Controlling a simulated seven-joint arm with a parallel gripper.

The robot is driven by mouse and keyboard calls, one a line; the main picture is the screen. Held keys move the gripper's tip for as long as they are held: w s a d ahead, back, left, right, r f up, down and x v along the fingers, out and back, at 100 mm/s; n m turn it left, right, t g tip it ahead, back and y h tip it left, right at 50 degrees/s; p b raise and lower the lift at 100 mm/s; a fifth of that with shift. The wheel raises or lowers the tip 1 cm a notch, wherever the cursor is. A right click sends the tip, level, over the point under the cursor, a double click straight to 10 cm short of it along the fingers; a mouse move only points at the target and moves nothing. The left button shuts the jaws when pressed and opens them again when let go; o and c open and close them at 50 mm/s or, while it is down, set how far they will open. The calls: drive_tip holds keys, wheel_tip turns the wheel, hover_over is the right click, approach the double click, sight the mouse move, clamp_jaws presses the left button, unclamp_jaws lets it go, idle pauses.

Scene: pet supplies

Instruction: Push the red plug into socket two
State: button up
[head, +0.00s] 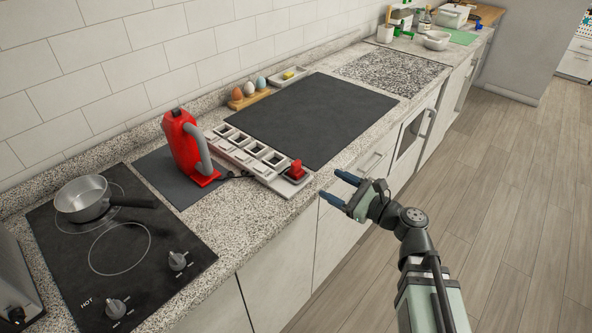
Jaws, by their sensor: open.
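The red plug (297,170) stands upright on the near right end of a pale socket strip (247,157). I cannot tell whether it sits in a socket or only rests on that end. Several square sockets run along the strip toward the back left; their numbers are too small to read. My gripper (338,189) is open and empty, to the right of the plug and apart from it, near the counter's front edge. Its two blue fingers point left toward the strip.
A red appliance (184,145) with a grey handle stands left of the strip, with a dark cable beside it. A pan (88,197) sits on the black hob. Egg-shaped things (249,89) stand behind a bare dark mat (315,116). Granite in front of the strip is clear.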

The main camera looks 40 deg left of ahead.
sight(298, 164)
drive_tip(key=a+m, duration=0.1)
drive_tip(key=a, duration=0.1)
drive_tip(key=a+m, duration=0.2)
drive_tip(key=a, duration=0.1)
drive_tip(key=a+m, duration=0.1)
drive_tip(key=a, duration=0.1)
drive_tip(key=shift+w+a+r, duration=0.1)
drive_tip(key=shift+w+a, duration=0.2)
drive_tip(key=shift+a, duration=0.1)
drive_tip(key=shift+s+a, duration=0.15)
drive_tip(key=shift+a, duration=1.4)
drive_tip(key=shift+s+a, duration=0.1)
drive_tip(key=shift+a, duration=1.4)
drive_tip(key=shift+c, duration=0.2)
drive_tip(key=c, duration=1)
